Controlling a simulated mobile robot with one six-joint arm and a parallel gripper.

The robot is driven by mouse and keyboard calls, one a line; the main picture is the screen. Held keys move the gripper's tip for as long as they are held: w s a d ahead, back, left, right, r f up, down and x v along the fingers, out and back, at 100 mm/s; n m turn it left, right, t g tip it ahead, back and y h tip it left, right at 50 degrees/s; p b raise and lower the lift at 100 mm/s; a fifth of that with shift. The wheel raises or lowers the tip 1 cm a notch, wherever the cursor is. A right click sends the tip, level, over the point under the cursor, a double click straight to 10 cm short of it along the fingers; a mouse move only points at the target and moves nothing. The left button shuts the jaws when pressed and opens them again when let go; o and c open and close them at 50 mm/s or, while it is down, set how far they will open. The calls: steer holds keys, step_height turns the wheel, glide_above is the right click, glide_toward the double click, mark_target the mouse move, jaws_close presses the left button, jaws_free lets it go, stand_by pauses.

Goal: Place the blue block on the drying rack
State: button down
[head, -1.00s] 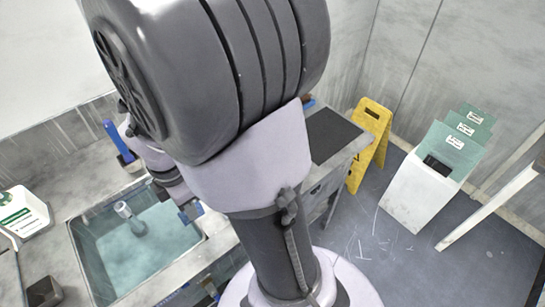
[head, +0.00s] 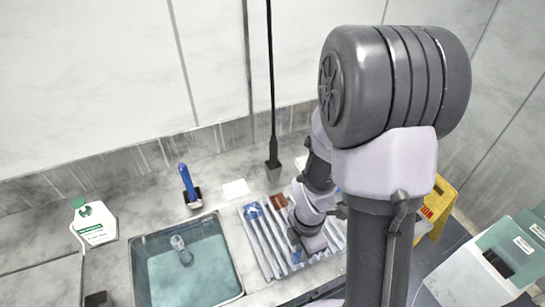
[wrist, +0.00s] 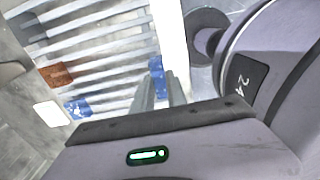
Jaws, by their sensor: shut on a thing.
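The drying rack (head: 262,246) is a set of pale parallel slats on the counter, right of the sink; it also shows in the wrist view (wrist: 100,50). My gripper (head: 297,254) is low over the rack's right-hand part. In the wrist view my gripper (wrist: 158,82) is shut on a blue block (wrist: 156,66), whose end shows at the fingertips. Whether this block touches the slats I cannot tell. Another blue piece (head: 253,210) lies at the rack's back left, beside a brown block (head: 278,202); they also show in the wrist view.
A water-filled sink (head: 186,272) is left of the rack. Behind stand a blue-handled tool (head: 188,184), a white card (head: 236,189) and a dark pole on a base (head: 273,168). A white and green container (head: 94,222) is far left. A yellow sign (head: 440,203) stands right.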

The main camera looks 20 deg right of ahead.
steer(key=w+d, duration=0.1)
steer(key=w, duration=0.1)
steer(key=w+d+f, duration=0.1)
steer(key=w, duration=0.1)
steer(key=w+d+b, duration=0.1)
steer(key=w, duration=0.1)
steer(key=shift+f, duration=0.15)
steer(key=shift+w+d+f, duration=0.1)
steer(key=shift+f, duration=0.25)
steer(key=shift+f+b, duration=0.55)
steer(key=shift+f, duration=0.8)
steer(key=shift+f, duration=0.2)
steer(key=c, duration=1.3)
jaws_free()
steer(key=shift+c, duration=0.2)
steer(key=shift+r, duration=0.1)
